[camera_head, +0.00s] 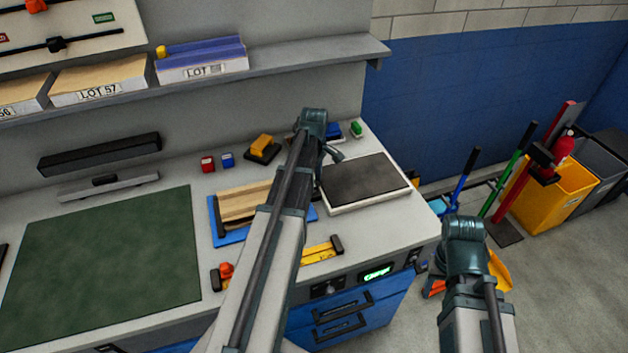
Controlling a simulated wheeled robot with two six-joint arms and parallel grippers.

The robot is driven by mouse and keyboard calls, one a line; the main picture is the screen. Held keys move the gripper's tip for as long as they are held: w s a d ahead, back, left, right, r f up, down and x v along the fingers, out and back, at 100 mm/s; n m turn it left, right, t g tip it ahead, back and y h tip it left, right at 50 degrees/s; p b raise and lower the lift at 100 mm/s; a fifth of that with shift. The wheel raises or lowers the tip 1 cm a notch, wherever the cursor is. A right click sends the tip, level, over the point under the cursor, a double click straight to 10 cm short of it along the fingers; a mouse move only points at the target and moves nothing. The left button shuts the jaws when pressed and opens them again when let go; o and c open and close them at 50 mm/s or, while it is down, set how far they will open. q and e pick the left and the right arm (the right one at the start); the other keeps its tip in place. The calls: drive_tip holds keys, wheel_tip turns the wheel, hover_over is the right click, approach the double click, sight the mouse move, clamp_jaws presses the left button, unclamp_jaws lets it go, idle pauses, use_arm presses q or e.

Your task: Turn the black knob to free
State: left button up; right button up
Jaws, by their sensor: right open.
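A dark panel on the bench's front edge carries a small black knob (327,289), left of a lit green display (377,273). The knob is small, and its pointer and markings are too small to read. My right gripper (465,230) is at the lower right, beyond the bench's right end and apart from the knob; it is open, and nothing shows in it. My left arm crosses the bench just left of the knob. Its dark end (313,124) is over the back of the bench; its fingers cannot be made out.
A black-topped white plate (365,182) and a blue tray with wooden strips (243,205) lie on the bench. A yellow bar (320,252) lies near its front edge. Blue drawers (345,318) are below the panel. A yellow bin (548,198) stands on the floor at right.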

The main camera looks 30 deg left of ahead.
use_arm(q)
drive_tip(key=o, duration=0.4)
wheel_tip(320, 180, up, 14)
drive_tip(key=p, duration=1.3)
drive_tip(key=shift+f+p, duration=0.1)
drive_tip(key=shift+p, duration=0.3)
drive_tip(key=s+d+f+m+b, duration=0.2)
drive_tip(key=s+d+m, duration=0.3)
drive_tip(key=d, duration=0.5)
drive_tip(key=s+d+f+m+b, duration=0.2)
drive_tip(key=s+d+m, duration=0.4)
drive_tip(key=d+m, duration=0.3)
drive_tip(key=s+d+f+m+y+b, duration=0.1)
drive_tip(key=s+d+m, duration=0.4)
drive_tip(key=d, duration=0.7)
drive_tip(key=shift+s+f+m+b, duration=0.15)
drive_tip(key=shift+f+m+b, duration=0.3)
drive_tip(key=shift+m, duration=0.25)
drive_tip(key=shift+s+f+m+b, duration=0.15)
drive_tip(key=shift+f+m+b, duration=0.25)
drive_tip(key=shift+m, duration=0.3)
